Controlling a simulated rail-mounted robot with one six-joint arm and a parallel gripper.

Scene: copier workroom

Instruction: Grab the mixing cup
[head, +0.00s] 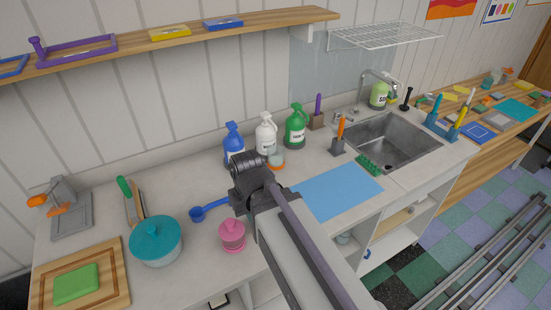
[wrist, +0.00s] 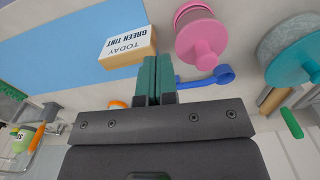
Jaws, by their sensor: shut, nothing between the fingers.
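My gripper (wrist: 157,62) shows in the wrist view with its two green fingers together and nothing between them. It points down toward the counter. In the head view my dark arm end covers the counter there, and the fingertips are hidden. A small cup-like thing (head: 277,159), pale above and orange below, stands just right of my arm end, in front of the white bottle; I cannot tell for sure that it is the mixing cup. An orange piece (wrist: 118,104) beside my fingers in the wrist view may be the same thing, mostly hidden by the gripper.
A block marked "TODAY GREEN TINT" (wrist: 128,45) is close to my fingers, beside a blue mat (head: 338,191). A blue scoop (head: 208,208), pink pot (head: 232,235) and teal pot (head: 155,241) stand left. Blue (head: 233,141), white (head: 265,134) and green (head: 295,127) bottles stand behind.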

